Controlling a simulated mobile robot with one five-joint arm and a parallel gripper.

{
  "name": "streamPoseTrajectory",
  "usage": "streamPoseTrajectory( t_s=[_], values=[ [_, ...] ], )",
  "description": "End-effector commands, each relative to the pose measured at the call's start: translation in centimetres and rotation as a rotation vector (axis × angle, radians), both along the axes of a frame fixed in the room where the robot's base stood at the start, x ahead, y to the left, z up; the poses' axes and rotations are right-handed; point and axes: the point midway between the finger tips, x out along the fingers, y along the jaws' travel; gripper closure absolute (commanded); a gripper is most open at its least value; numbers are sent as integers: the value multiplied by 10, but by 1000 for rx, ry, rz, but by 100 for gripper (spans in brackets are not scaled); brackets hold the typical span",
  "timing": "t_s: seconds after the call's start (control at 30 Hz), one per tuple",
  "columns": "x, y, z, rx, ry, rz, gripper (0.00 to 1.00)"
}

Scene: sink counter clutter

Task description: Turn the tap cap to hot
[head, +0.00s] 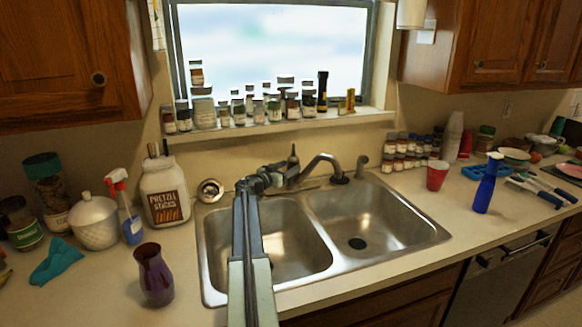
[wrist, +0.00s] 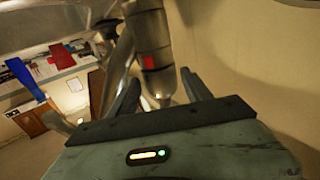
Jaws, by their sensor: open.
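The tap (head: 322,163) stands behind the double sink, its spout curving to the right. In the wrist view a metal cylinder of the tap with a red mark, which looks like the tap cap (wrist: 150,38), stands ahead between my two fingers. My gripper (wrist: 160,80) is open, with one finger on either side of the tap part; I cannot tell whether either finger touches it. In the head view my gripper (head: 281,174) is at the tap's left side, and my arm hides part of the tap base.
The sink (head: 429,237) has two empty basins. A pretzel jar (head: 165,190), a spray bottle (head: 131,222) and a purple vase (head: 154,276) stand left. A red cup (head: 437,175) and a blue bottle (head: 487,184) stand right. Jars line the window sill (head: 350,117).

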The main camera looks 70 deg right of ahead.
Motion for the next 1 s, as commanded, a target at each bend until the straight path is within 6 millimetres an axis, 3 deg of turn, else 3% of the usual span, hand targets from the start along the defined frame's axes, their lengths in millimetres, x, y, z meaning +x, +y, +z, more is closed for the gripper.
streamPoseTrajectory(
  t_s=[0.13,0.37,0.53,0.57,0.73,1.0],
  values=[
    [-6,-20,0,0,0,-1,43],
    [-7,-21,0,0,0,0,43],
    [-7,-21,0,0,0,0,87],
    [-7,-21,0,0,0,0,92],
    [-3,-24,0,0,0,-45,92],
    [1,-27,0,0,0,-309,92]
  ],
)
